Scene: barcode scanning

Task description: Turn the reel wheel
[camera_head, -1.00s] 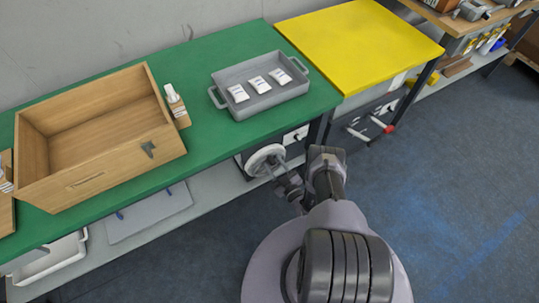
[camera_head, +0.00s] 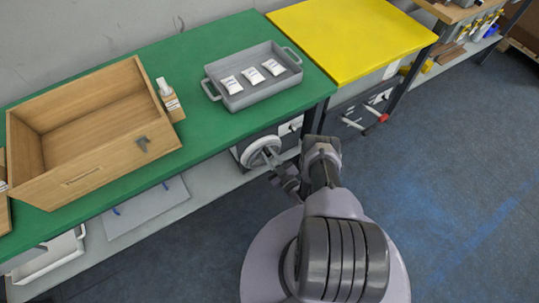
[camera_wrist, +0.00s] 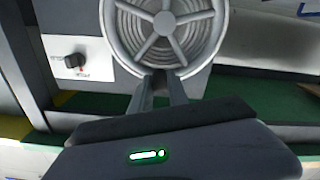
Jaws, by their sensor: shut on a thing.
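The reel wheel (camera_wrist: 164,24) is a light grey spoked wheel, at the top of the wrist view. In the head view the wheel (camera_head: 260,151) is on the front of a grey unit under the green table. My gripper (camera_wrist: 161,78) is at the lower rim of the wheel in the wrist view, its two dark fingers close together and shut on the rim. In the head view my gripper (camera_head: 279,170) is beside the wheel, and the exact contact is too small to tell.
A black knob (camera_wrist: 74,60) sits on the unit's pale panel beside the wheel. Above, the green table (camera_head: 205,130) carries a wooden box (camera_head: 110,165), a bottle, and a grey tray (camera_head: 276,94) with white packets. A yellow table (camera_head: 350,40) stands to the right. The floor (camera_head: 440,180) is clear.

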